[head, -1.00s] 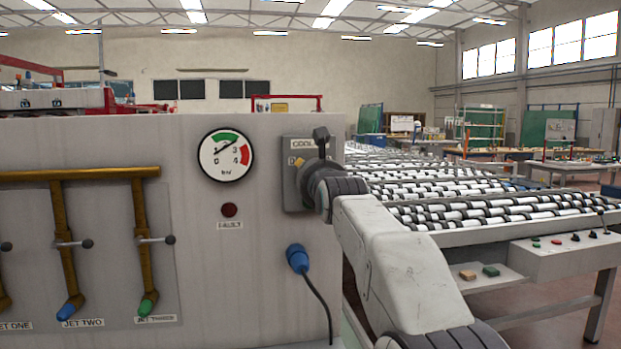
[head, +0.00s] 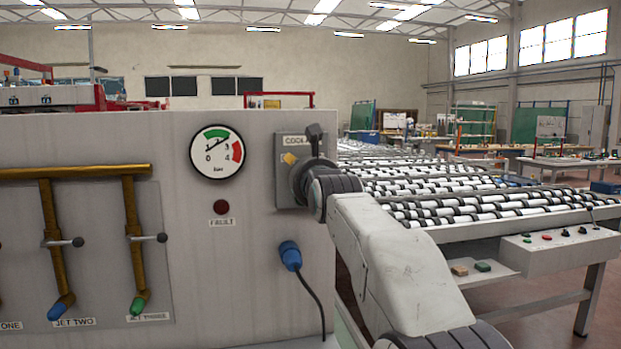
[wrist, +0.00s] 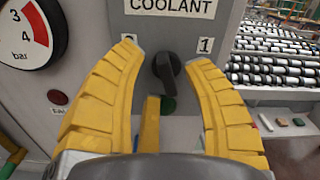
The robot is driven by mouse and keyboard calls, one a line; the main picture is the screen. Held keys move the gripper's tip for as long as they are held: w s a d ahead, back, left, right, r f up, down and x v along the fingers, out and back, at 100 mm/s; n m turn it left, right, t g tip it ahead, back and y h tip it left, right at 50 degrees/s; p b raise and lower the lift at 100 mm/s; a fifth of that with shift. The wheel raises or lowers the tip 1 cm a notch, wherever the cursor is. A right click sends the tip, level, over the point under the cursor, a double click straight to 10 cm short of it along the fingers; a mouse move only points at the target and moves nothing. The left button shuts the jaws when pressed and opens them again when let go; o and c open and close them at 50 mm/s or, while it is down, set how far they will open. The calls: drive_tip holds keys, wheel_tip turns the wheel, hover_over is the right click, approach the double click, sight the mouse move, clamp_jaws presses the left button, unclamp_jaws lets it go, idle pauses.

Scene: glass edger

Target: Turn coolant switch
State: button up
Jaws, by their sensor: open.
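The coolant switch (wrist: 168,72) is a black rotary knob on a grey plate, below the COOLANT label (wrist: 170,6) in the wrist view. Its grip stands close to upright. A "1" label (wrist: 205,45) is at its upper right; the label at its upper left is mostly hidden. My gripper (wrist: 165,58) is open, with one yellow finger on each side of the knob and visible gaps on both sides. In the head view, my gripper (head: 300,165) is in front of the coolant plate (head: 283,190) and hides the knob.
A pressure gauge (head: 216,152), a red fault lamp (head: 221,207) and a blue plug (head: 290,255) with a cable are near the plate. A roller conveyor (head: 470,195) extends at the right.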

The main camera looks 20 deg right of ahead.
drive_tip(key=v, duration=1)
drive_tip(key=shift+s, duration=0.4)
drive_tip(key=shift+a, duration=0.15)
